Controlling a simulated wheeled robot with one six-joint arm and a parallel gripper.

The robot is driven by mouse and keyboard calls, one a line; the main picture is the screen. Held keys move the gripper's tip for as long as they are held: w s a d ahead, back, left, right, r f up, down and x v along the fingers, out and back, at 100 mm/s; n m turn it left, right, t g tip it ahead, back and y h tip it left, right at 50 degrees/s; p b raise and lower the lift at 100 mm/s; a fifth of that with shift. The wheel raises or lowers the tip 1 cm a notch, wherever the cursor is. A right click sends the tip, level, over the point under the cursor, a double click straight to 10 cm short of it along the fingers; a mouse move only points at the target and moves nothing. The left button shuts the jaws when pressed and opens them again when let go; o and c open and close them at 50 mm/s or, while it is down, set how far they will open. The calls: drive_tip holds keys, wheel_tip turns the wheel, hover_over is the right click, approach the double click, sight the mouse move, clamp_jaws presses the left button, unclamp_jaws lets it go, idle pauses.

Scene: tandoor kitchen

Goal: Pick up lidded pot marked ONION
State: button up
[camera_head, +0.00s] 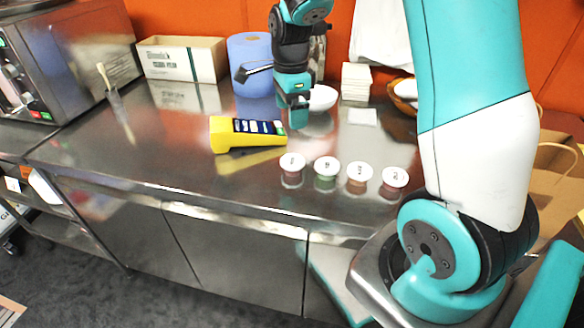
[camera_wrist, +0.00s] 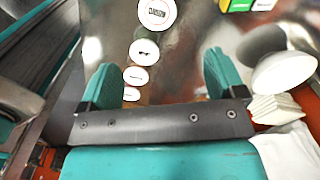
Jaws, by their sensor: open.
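Several small lidded pots with white labelled lids stand in a row near the counter's front edge. The leftmost pot (camera_head: 292,163) has a reddish-brown body. In the wrist view, the lid nearest the top (camera_wrist: 157,13) carries dark lettering that looks like ONION, upside down and partly cut off. It seems to be that leftmost pot. The other lids, such as the second one (camera_wrist: 144,51), are too small to read surely. My gripper (camera_head: 293,108) is open and empty above the counter, behind the row. Its two fingers (camera_wrist: 160,78) show apart in the wrist view.
A yellow card terminal (camera_head: 247,134) lies left of my gripper. A white bowl (camera_head: 322,98), a napkin stack (camera_head: 356,80) and a blue paper roll (camera_head: 250,62) stand behind. A cardboard box (camera_head: 182,59) is at the back left. The counter's front left is clear.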

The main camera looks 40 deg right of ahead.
drive_tip(key=p, duration=0.1)
approach(292, 161)
drive_tip(key=f, duration=0.5)
drive_tip(key=shift+w, duration=0.25)
drive_tip(key=f, duration=0.2)
drive_tip(key=f+p, duration=0.1)
drive_tip(key=f, duration=0.2)
drive_tip(key=shift+s+f, duration=0.25)
drive_tip(key=shift+f, duration=0.1)
drive_tip(key=shift+c, duration=0.3)
drive_tip(key=c, duration=0.8)
